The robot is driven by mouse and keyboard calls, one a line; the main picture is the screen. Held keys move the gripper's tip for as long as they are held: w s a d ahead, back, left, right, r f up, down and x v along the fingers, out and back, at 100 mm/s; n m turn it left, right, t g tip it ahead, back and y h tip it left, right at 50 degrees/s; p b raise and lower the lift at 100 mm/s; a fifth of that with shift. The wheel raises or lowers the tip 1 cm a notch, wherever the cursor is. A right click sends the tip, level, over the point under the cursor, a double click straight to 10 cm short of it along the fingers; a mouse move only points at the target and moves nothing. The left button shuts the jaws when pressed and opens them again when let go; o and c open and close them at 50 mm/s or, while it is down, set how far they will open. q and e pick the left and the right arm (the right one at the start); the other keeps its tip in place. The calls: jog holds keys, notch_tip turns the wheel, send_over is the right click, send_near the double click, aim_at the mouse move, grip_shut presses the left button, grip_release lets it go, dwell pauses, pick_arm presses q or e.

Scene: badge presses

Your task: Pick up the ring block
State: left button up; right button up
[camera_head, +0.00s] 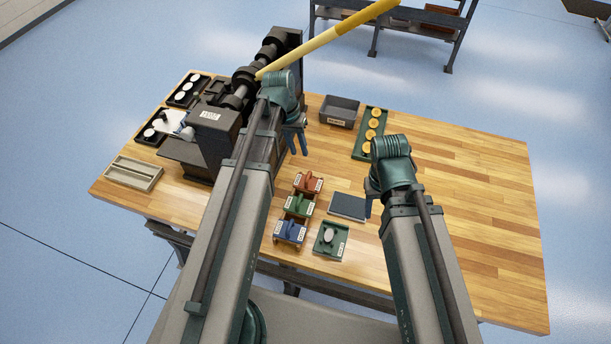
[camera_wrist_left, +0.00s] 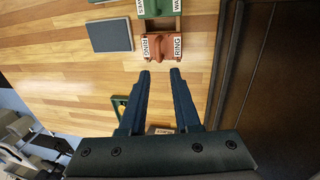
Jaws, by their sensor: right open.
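The ring block (camera_head: 308,183) is red-orange with white RING labels. It is the far one of three coloured blocks standing in a row on the wooden table, and it also shows in the left wrist view (camera_wrist_left: 160,46). My left gripper (camera_head: 298,140) is open and empty. In the left wrist view its two fingers (camera_wrist_left: 160,73) point toward the ring block, apart from it, with the block's handle roughly in line with the gap. My right gripper (camera_head: 369,207) is right of the blocks, its fingers mostly hidden by its wrist; it is open.
A green block (camera_head: 299,205) and a blue block (camera_head: 290,231) stand nearer than the ring block. A dark flat pad (camera_head: 348,207) and a green tray (camera_head: 320,250) lie beside them. The dark press (camera_head: 213,145) with a yellow lever (camera_head: 330,37) stands left. The table's right side is clear.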

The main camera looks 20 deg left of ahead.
aim_at(308, 175)
pick_arm(q)
jog(key=f+b, duration=0.2)
jog(key=d+f+b, duration=0.1)
jog(key=f+b, duration=0.5)
jog(key=shift+s+d, duration=0.1)
jog(key=shift+d, duration=0.15)
jog(key=shift+d+f, duration=0.15)
jog(key=shift+f, duration=0.05)
pick_arm(e)
notch_tip(308, 175, down, 8)
jog(key=shift+f, duration=0.2)
pick_arm(q)
jog(key=shift+f+b, duration=0.1)
jog(key=shift+b, duration=0.25)
pick_arm(e)
jog(key=shift+s, duration=0.1)
pick_arm(q)
jog(key=f+b, duration=0.2)
jog(key=d+f+b, duration=0.1)
jog(key=f+b, duration=0.2)
jog(key=shift+d, duration=0.15)
pick_arm(e)
notch_tip(308, 175, down, 5)
jog(key=shift+f, duration=0.1)
pick_arm(q)
jog(key=shift+r, duration=0.1)
grip_shut()
